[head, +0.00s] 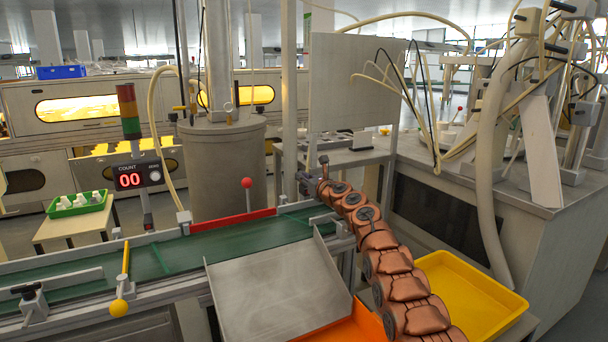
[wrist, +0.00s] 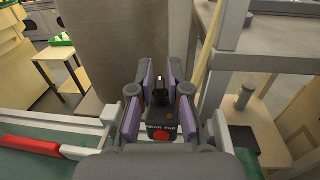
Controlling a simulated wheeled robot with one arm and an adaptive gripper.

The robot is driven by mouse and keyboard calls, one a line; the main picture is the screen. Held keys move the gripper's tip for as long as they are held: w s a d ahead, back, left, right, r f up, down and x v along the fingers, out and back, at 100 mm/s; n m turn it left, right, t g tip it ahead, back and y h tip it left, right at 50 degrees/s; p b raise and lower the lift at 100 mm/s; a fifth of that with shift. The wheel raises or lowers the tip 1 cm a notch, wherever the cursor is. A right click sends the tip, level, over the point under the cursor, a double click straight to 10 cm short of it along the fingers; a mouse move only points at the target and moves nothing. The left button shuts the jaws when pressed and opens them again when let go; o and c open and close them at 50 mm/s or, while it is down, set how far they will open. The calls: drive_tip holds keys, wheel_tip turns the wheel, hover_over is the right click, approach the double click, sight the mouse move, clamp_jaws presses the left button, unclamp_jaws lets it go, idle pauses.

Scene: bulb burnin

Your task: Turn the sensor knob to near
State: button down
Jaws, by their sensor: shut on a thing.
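The sensor (wrist: 160,126) is a small dark box with a NEAR FAR label and a red round spot, low in the middle of the wrist view. Its black knob (wrist: 158,88) stands between the purple-padded fingers of my gripper (wrist: 159,96). The gripper is shut on the knob. Which mark the knob points to cannot be told. In the head view my gripper (head: 311,180) is at the far end of my copper arm, beside the conveyor's right end. The sensor and knob are too small to make out there.
A green conveyor (head: 215,243) runs below, with a red-knobbed lever (head: 247,184) and a yellow-knobbed lever (head: 119,307). A grey vat (head: 225,165) stands behind. A counter (head: 130,180) reads 00. A metal chute (head: 275,285) and yellow tray (head: 470,295) are near my arm.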

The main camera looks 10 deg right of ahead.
drive_tip(key=shift+a+r+n+g+y+p, duration=0.15)
drive_tip(key=shift+n+g+y+p, duration=0.5)
drive_tip(key=shift+p, duration=1.9)
drive_tip(key=shift+n+y+p, duration=0.25)
drive_tip(key=shift+y+p, duration=0.25)
drive_tip(key=shift+y, duration=0.05)
drive_tip(key=c, duration=1.2)
unclamp_jaws()
drive_tip(key=shift+c, duration=0.2)
drive_tip(key=shift+d+f+h+b, duration=0.2)
drive_tip(key=shift+d+h+b, duration=0.1)
drive_tip(key=shift+b, duration=0.55)
drive_tip(key=shift+a+t+b, duration=0.1)
drive_tip(key=shift+t+b, duration=0.15)
drive_tip(key=shift+b, duration=0.05)
drive_tip(key=shift+a+f+b, duration=0.1)
drive_tip(key=shift+f+b, duration=0.05)
drive_tip(key=shift+b, duration=0.15)
drive_tip(key=shift+m+h+b, duration=0.4)
drive_tip(key=shift+m+b, duration=0.1)
drive_tip(key=shift+b, duration=0.2)
